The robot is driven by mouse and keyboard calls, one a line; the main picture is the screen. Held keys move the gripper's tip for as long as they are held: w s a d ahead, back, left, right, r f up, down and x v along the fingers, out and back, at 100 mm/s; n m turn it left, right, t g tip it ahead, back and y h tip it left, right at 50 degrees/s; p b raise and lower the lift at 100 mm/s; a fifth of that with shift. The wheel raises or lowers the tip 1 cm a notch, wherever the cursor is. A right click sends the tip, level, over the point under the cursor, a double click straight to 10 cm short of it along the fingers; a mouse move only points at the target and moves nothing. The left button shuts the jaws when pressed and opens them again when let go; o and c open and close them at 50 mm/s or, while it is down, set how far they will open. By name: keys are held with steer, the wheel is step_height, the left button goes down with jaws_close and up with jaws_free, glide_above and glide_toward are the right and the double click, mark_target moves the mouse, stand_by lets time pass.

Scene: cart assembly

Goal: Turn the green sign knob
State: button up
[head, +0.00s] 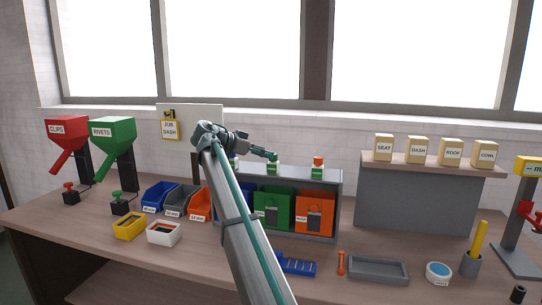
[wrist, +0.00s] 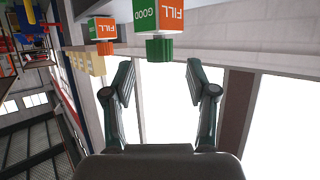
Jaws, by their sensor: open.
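The green sign (head: 274,169) stands on top of the bin rack, just under the tip of my gripper (head: 266,154) in the head view. In the wrist view, where the scene is upside down, its block has a green GOOD face and an orange FILL face. Its green knob (wrist: 160,49) hangs from the block there. My gripper (wrist: 159,72) is open and empty in the wrist view. The knob lies between and just beyond the fingertips in that picture, with no visible contact. I cannot judge the remaining gap in depth.
A second sign with an orange knob (head: 318,160) stands to the right; it also shows in the wrist view (wrist: 103,47). The bin rack (head: 335,185) holds green and orange bins. A white board (head: 205,112) is behind my arm. Labelled boxes (head: 418,150) stand on the right shelf.

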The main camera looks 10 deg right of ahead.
steer(key=v, duration=0.7)
steer(key=shift+a, duration=0.2)
steer(key=shift+s+a, duration=0.1)
